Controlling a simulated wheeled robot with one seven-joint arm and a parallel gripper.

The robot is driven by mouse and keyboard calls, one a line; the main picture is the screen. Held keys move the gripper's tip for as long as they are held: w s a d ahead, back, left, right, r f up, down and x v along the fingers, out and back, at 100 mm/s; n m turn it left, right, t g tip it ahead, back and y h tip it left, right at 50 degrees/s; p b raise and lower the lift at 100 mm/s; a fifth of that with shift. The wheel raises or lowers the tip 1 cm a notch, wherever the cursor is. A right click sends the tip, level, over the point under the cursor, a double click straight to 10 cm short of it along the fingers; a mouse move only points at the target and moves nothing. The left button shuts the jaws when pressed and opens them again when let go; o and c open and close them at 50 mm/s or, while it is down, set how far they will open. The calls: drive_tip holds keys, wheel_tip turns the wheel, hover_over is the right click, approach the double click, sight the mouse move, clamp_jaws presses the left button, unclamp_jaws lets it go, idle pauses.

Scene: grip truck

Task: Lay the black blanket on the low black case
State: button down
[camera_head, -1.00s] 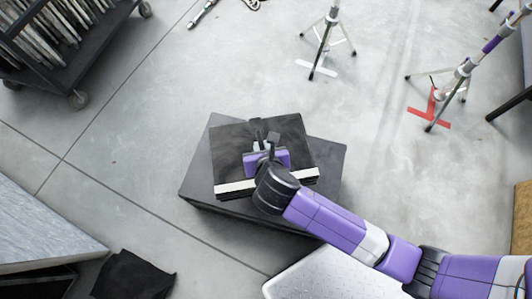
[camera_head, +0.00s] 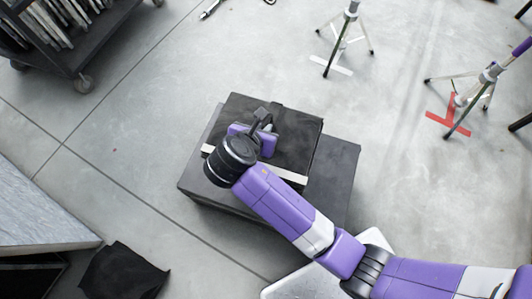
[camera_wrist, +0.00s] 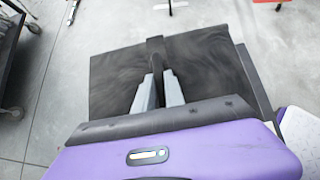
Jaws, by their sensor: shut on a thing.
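The black blanket (camera_head: 299,130), a flat folded stack with a white strip along its near edge, is over the left and far part of the low black case (camera_head: 335,180). The case's right part and near side show bare. My gripper (camera_head: 267,128) is shut on the blanket near its middle; the wrist partly hides the hold. In the wrist view the two grey fingers (camera_wrist: 158,88) close on a dark strap-like part, with the blanket (camera_wrist: 210,65) spread around them. I cannot tell whether the blanket touches the case top.
A dark wheeled cart (camera_head: 75,45) stands at the upper left. Light stands (camera_head: 342,40) are at the top and right. A silver case (camera_head: 310,285) lies near the case's front right. A black cloth (camera_head: 125,275) is at lower left. Floor left of the case is clear.

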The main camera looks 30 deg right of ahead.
wheel_tip(320, 180, down, 16)
drive_tip(key=b, duration=0.6)
drive_tip(key=shift+b, duration=0.3)
drive_tip(key=c, duration=1.4)
unclamp_jaws()
drive_tip(key=shift+f, duration=0.1)
drive_tip(key=p+v, duration=0.5)
drive_tip(key=v, duration=0.7)
drive_tip(key=shift+a, duration=0.1)
